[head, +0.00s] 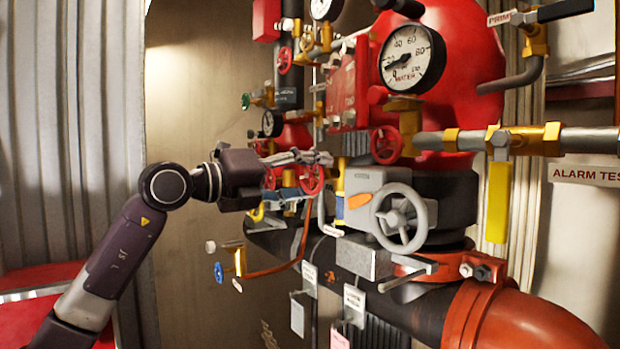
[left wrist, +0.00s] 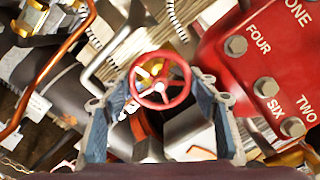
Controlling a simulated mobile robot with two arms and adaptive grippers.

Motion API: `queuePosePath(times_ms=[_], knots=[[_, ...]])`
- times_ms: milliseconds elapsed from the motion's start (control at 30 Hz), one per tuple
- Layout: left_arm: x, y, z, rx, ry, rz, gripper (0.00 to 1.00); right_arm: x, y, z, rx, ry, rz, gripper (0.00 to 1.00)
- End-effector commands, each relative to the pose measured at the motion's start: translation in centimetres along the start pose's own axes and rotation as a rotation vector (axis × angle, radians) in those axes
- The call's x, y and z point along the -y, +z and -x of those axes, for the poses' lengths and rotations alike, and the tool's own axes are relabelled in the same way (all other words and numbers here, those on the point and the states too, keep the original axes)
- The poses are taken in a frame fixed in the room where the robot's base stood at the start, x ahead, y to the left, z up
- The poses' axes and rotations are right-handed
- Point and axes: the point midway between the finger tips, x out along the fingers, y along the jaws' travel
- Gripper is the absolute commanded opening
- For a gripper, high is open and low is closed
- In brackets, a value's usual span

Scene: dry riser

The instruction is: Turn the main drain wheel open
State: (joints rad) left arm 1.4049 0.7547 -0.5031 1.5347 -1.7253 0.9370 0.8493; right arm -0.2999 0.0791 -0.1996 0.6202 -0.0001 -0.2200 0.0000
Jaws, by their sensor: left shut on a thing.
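A small red handwheel with spokes (left wrist: 160,87) sits between the two fingers of my left gripper (left wrist: 163,84) in the left wrist view. The fingers are shut on it, one at each side of the rim. In the head view my left gripper (head: 316,158) reaches in from the left among the pipes, at a red handwheel (head: 312,180) that looks like the same one. The gripper partly covers its top. No label naming it as the main drain can be read. My right gripper is not in view.
A grey handwheel (head: 402,218) and another red handwheel (head: 386,145) are to the right. A water gauge (head: 411,58) is above. A red plate with bolts (left wrist: 262,62) lies close right of the fingers. Free room is left of the pipes.

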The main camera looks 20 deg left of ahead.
Motion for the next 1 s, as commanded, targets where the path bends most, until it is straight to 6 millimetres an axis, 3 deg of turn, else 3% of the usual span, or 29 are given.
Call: queuePosePath(times_ms=[733,767,900,1000], knots=[[-0.08,-0.1,-0.05,-0.003,0.002,0.093,0.3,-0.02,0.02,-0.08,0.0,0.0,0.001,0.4],[-0.08,-0.1,-0.05,-0.003,0.002,0.093,0.56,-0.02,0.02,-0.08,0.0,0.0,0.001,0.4],[-0.06,-0.07,-0.03,-0.002,0.001,0.092,0.72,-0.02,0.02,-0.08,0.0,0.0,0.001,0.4],[-0.03,-0.05,-0.03,-0.002,0.001,0.091,0.72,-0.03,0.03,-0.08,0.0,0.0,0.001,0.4]])
